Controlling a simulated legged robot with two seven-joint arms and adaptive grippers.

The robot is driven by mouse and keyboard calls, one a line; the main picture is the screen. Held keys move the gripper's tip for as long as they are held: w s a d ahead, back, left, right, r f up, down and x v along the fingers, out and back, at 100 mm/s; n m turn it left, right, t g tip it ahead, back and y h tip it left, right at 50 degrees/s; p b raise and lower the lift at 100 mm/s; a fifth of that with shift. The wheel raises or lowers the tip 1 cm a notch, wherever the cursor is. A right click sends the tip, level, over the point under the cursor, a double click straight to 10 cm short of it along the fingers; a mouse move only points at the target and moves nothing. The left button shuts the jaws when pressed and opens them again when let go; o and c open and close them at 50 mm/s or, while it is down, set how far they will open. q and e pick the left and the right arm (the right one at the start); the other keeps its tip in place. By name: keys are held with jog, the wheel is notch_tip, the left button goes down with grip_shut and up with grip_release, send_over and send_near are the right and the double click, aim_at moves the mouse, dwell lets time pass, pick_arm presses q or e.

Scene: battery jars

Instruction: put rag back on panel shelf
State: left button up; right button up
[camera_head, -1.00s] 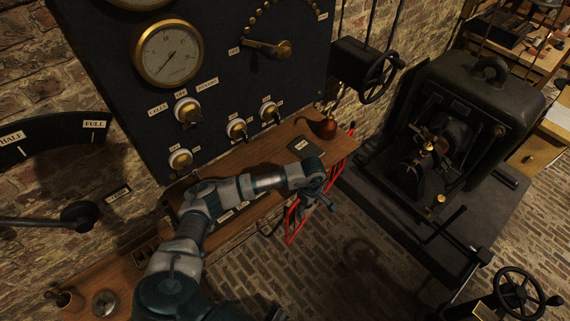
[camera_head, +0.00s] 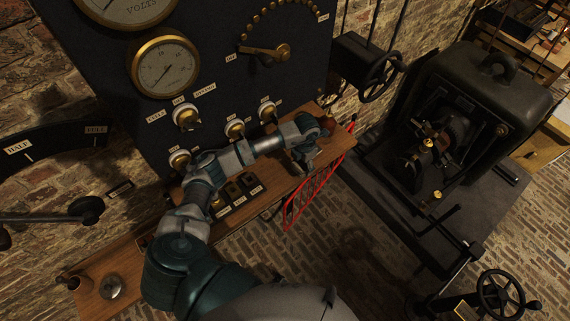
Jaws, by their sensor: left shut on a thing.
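The wooden panel shelf (camera_head: 135,268) runs along the foot of the dark panel (camera_head: 215,75), from lower left to the middle. My left arm reaches across it from below. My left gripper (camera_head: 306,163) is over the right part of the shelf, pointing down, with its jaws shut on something. The held thing is mostly hidden by the gripper and too dark and small to make out clearly; no rag shows anywhere else. I cannot tell whether it touches the shelf. My right gripper is not in view.
A reddish can (camera_head: 328,126) stands just behind my left wrist at the shelf's right end. Labelled dark slots (camera_head: 235,190) lie left of the gripper. A cup (camera_head: 75,281) and a round metal piece (camera_head: 112,286) are at the left end.

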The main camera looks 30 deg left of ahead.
pick_arm(q)
jog(key=p, duration=0.1)
send_over(285, 170)
jog(key=shift+s+f, duration=0.15)
jog(key=shift+f, duration=0.2)
notch_tip(285, 170, down, 3)
jog(key=shift+d+f+p, duration=0.15)
jog(key=shift+p, duration=0.45)
jog(key=shift+f, duration=0.1)
jog(key=o, duration=1)
jog(key=shift+a+f, duration=0.1)
jog(key=shift+a, duration=0.1)
